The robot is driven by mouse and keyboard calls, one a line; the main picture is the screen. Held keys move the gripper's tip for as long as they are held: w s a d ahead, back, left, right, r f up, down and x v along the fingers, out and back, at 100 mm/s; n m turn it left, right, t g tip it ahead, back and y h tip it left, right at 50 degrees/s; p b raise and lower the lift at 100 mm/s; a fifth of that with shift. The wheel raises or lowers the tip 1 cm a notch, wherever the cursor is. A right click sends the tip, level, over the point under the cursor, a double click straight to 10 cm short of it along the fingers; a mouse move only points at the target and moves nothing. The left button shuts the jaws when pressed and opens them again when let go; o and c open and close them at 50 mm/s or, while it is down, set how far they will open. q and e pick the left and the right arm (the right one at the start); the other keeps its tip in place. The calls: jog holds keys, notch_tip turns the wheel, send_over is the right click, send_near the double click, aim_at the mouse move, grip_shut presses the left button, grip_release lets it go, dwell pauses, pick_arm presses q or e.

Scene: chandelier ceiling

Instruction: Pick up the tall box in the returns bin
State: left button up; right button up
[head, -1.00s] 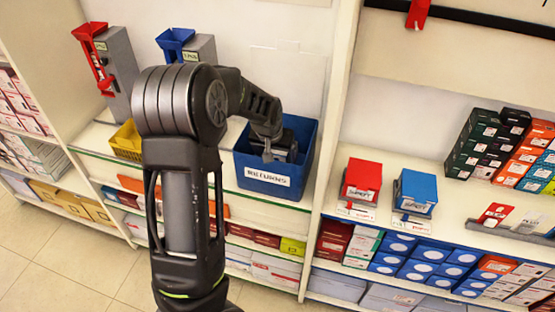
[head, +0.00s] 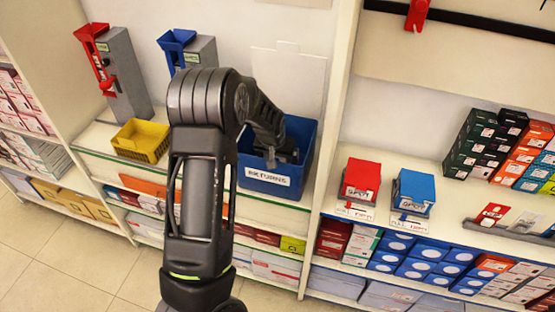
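The blue returns bin (head: 305,165), with a white label on its front, stands on the shelf at the middle of the head view. My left arm comes up from the bottom, left of the middle, and bends over to the bin. My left gripper (head: 282,157) points down inside the bin's opening. Its fingers are dark and small, so I cannot tell if they are open or shut. No tall box can be made out in the bin; the arm, gripper and bin wall hide much of the inside. My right gripper is not in view.
A yellow basket (head: 141,141) sits left of my arm, below the red (head: 96,55) and blue (head: 176,44) dispensers. A shelf upright (head: 336,120) stands right of the bin. Beyond it are a red box (head: 361,180) and a blue box (head: 414,192).

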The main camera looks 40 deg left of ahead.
pick_arm(q)
jog(key=c, duration=1.6)
jog(key=shift+o, duration=0.2)
jog(key=shift+r, duration=0.15)
notch_tip(320, 180, up, 10)
jog(key=shift+f+b, duration=0.1)
jog(key=shift+b, duration=0.8)
